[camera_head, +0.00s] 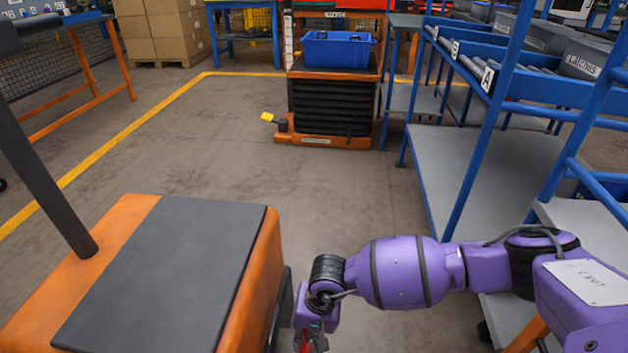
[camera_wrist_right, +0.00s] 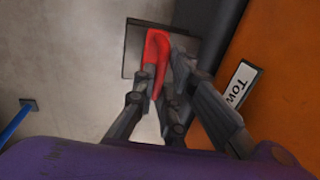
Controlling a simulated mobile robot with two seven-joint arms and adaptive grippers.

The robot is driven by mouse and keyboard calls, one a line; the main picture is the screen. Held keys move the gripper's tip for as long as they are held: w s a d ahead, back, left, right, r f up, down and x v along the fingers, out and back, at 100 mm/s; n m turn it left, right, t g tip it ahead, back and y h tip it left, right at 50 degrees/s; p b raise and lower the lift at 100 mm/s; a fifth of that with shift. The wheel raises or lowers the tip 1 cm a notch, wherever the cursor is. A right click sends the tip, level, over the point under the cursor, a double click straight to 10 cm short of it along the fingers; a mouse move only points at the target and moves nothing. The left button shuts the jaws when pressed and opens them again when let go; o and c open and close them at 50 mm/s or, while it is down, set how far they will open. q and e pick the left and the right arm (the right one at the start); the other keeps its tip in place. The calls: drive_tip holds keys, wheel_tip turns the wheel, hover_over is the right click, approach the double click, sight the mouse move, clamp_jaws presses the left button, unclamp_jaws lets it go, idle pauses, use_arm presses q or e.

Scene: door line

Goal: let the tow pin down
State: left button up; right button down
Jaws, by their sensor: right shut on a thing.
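The tow pin shows as a red handle (camera_wrist_right: 158,50) in the right wrist view, over a grey plate (camera_wrist_right: 134,52) beside an orange body. My right gripper (camera_wrist_right: 165,78) is shut on the red handle, with its fingers on either side. In the head view my right gripper (camera_head: 310,341) is low at the bottom edge, beside the orange vehicle (camera_head: 262,262). A bit of red shows there. The lower part of the pin is hidden, so I cannot tell how deep it sits. My left gripper is not in view.
A blue-framed rack (camera_head: 488,150) stands at the right. A lift cart (camera_head: 333,103) with a blue bin (camera_head: 338,50) stands ahead. The floor (camera_head: 330,190) between is clear.

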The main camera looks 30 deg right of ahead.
drive_tip(key=c, duration=1.9)
unclamp_jaws()
drive_tip(key=shift+s+d+f, duration=0.1)
drive_tip(key=shift+d+f, duration=0.1)
drive_tip(key=shift+f, duration=0.1)
drive_tip(key=shift+o, duration=0.2)
drive_tip(key=shift+r, duration=0.1)
drive_tip(key=shift+a, duration=0.1)
drive_tip(key=v, duration=1.2)
drive_tip(key=shift+a, duration=0.1)
